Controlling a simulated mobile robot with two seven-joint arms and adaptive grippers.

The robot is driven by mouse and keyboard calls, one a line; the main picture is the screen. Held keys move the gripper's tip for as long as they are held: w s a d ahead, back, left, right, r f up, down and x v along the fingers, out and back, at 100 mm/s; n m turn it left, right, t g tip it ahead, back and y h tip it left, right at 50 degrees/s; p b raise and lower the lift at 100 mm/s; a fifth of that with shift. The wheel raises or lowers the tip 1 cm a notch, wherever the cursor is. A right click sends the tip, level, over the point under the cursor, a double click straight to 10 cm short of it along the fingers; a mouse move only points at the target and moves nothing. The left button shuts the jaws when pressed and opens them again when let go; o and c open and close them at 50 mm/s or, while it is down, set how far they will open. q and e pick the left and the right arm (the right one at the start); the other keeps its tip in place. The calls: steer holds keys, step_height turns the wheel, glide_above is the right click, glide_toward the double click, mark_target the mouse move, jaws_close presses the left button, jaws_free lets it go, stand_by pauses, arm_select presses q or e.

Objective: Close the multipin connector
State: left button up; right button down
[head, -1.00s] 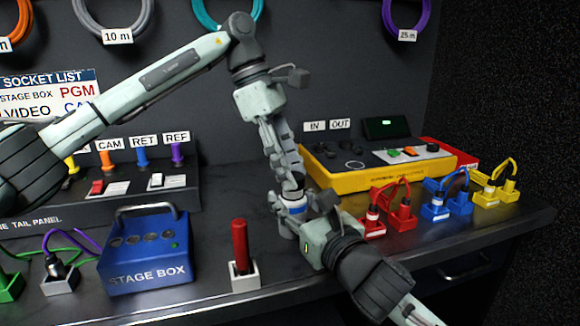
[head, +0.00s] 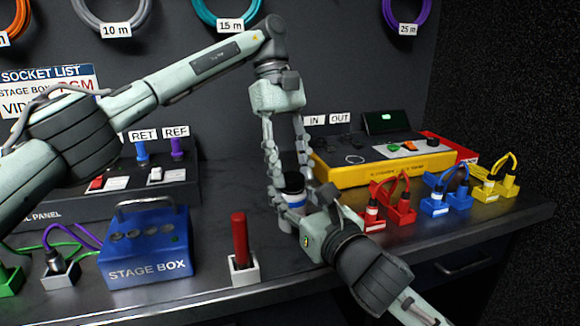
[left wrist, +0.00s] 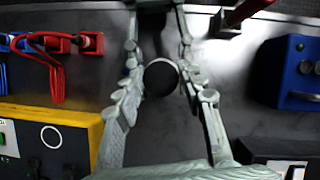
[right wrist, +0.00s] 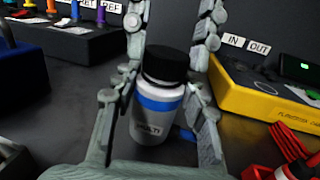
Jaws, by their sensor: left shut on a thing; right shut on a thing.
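The multipin connector is a white cylinder (right wrist: 152,122) with a blue band and a "MULTI" label. It stands upright on the counter with a black cap (right wrist: 165,64) on top. My left gripper (head: 289,168) points down from above, its fingers on either side of the black cap and shut on it; the cap shows as a dark disc in the left wrist view (left wrist: 161,79). My right gripper (right wrist: 155,108) reaches in low from the front right and is shut on the white body. The seam under the cap is partly hidden by fingers in the head view.
A red plug in a white socket (head: 245,270) and the blue stage box (head: 150,250) stand to the left. A yellow panel (head: 372,170) is behind on the right. Red (head: 402,210), blue (head: 435,205) and yellow (head: 483,190) cabled connectors line the right side.

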arm_select(q)
steer(key=m, duration=0.1)
steer(key=m+y, duration=0.1)
steer(key=m, duration=0.1)
steer(key=shift+d+m+g, duration=0.25)
steer(key=shift+m+g, duration=0.05)
steer(key=shift+m, duration=0.1)
steer(key=m+y, duration=0.2)
steer(key=m, duration=0.3)
steer(key=shift+r, duration=0.1)
steer(key=o, duration=0.7)
steer(key=shift+a, duration=0.1)
steer(key=shift+c, duration=0.5)
